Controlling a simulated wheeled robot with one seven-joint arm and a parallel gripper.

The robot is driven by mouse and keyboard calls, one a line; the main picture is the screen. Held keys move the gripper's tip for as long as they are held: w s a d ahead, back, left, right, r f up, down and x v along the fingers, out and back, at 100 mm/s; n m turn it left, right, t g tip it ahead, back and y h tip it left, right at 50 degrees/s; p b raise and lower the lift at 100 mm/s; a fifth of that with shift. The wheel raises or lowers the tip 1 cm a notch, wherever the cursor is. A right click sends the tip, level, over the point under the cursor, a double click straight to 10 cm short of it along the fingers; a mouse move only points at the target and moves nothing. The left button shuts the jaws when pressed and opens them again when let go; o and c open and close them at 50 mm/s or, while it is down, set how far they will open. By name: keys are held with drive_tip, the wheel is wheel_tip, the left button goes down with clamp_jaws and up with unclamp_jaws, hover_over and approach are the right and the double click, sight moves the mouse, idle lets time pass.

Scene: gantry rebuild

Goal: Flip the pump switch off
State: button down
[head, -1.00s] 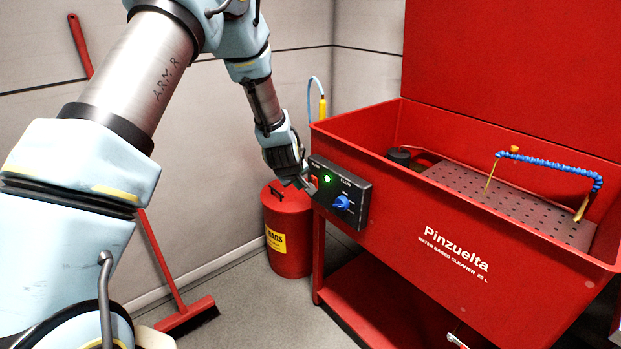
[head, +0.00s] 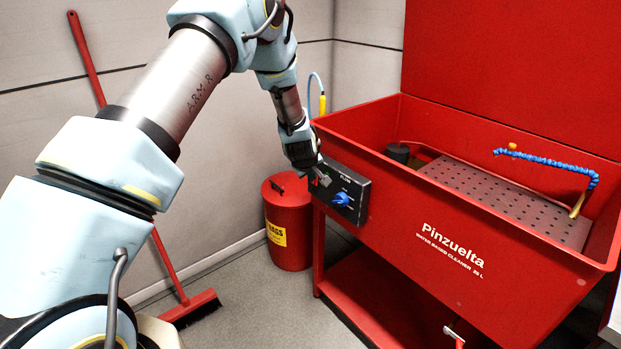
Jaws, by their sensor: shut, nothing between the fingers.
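The black control box (head: 352,209) is mounted on the front left of the red parts washer (head: 400,221). It carries a blue knob (head: 342,199). A small red switch (head: 314,183) shows at the box's left end, partly covered by my gripper. My gripper (head: 323,178) is shut and empty, with its fingertips at the box's upper left, over or against the switch area. Whether they touch the switch, and which way it is set, I cannot tell. The green lamp does not show; the fingers are in front of its place. No stream shows below the blue hose (head: 545,158).
A red rags bin (head: 289,240) stands left of the washer, below my gripper. A red broom (head: 170,262) leans on the wall at left. A yellow-ended air hose (head: 322,103) hangs behind the washer's left corner. The floor in front is clear.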

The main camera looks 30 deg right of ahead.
drive_tip(key=shift+r, duration=0.15)
drive_tip(key=shift+r+p, duration=0.45)
drive_tip(key=shift+r, duration=0.2)
